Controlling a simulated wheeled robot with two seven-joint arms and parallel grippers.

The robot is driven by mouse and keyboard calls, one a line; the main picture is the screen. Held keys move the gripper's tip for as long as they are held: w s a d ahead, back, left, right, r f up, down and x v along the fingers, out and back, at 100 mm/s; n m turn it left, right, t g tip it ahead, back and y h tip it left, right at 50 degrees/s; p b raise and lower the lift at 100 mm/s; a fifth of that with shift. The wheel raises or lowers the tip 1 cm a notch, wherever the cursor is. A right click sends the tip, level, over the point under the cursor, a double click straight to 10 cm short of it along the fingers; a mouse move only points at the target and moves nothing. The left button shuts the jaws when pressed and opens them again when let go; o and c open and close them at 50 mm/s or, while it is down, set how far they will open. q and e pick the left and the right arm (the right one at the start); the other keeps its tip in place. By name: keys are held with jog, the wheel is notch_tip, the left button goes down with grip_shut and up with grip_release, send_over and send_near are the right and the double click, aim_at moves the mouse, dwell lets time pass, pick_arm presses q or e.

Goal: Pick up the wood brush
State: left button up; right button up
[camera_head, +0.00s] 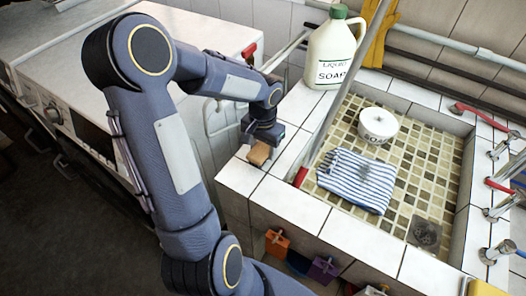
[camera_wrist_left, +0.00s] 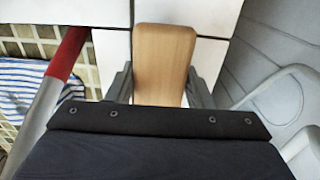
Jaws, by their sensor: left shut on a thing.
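The wood brush (camera_head: 259,153) shows as a small light-brown wooden block on the tiled sink ledge, at the corner nearest my left arm. In the left wrist view the brush (camera_wrist_left: 162,60) is a rounded wooden piece between the two fingers. My left gripper (camera_head: 262,140) points down over the ledge and is shut on the brush, with a finger on each side. The brush's underside is hidden, and I cannot tell whether it touches the tiles. My right gripper is in neither view.
A pole with a red end (camera_head: 301,176) leans beside the gripper. A soap jug (camera_head: 331,52) stands on the back ledge. The tiled basin holds a striped cloth (camera_head: 357,181) and a white pot (camera_head: 377,125). A white machine (camera_head: 60,75) stands at left.

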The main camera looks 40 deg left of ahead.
pick_arm(q)
jog(key=s+d+r, duration=0.8)
jog(key=s+r, duration=0.3)
jog(key=shift+s+d+b, duration=0.15)
jog(key=shift+d+b, duration=0.05)
jog(key=shift+b, duration=0.25)
jog(key=o, duration=0.5)
jog(key=c, duration=0.3)
jog(key=shift+c, duration=0.2)
